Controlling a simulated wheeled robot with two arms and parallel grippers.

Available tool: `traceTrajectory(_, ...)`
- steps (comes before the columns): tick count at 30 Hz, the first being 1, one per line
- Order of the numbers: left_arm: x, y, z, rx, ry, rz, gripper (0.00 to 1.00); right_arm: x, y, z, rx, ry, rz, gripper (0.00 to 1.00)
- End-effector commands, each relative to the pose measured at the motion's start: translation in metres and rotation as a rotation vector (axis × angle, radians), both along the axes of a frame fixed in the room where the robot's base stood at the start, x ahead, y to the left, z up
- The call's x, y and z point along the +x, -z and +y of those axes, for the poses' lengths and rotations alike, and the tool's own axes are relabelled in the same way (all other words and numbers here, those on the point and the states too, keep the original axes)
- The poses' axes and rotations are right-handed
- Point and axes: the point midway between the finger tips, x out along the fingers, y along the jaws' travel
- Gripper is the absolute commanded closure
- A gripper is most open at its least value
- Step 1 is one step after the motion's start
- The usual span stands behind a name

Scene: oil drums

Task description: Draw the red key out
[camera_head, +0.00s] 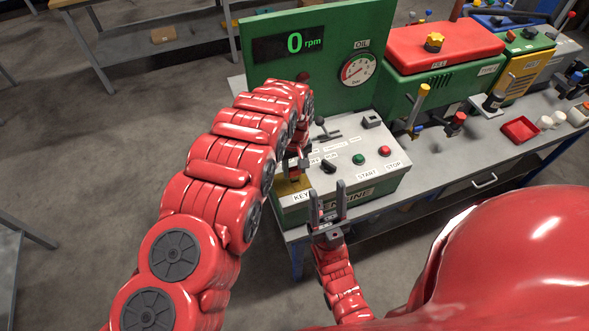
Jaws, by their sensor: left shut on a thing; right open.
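The engine box (345,205) is green with a light top panel, and its front edge carries a KEY label (300,197). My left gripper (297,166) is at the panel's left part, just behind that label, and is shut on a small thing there. This fits the red key, but my red arm hides most of it. I cannot tell whether the key is in its lock or clear of it. My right gripper (327,204) is open and empty in front of the box, its two fingers apart and pointing up.
The panel has a green START button (358,159), a red STOP button (384,151) and a black knob (328,166). Behind stands a green board (320,50) reading 0 rpm, with an oil gauge (358,70). A red-lidded tank (445,60) is to the right.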

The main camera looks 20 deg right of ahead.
Motion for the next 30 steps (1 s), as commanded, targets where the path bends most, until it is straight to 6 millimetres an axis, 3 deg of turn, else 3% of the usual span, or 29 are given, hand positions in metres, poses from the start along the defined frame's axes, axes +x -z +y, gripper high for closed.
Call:
traceTrajectory(16,0.000,-0.036,0.000,0.000,0.001,0.000,1.00,0.000,-0.003,0.000,0.000,0.000,0.000,0.50)
traceTrajectory(30,0.000,-0.037,0.000,0.001,0.000,0.000,1.00,0.000,-0.003,0.000,0.000,0.000,0.000,0.50)
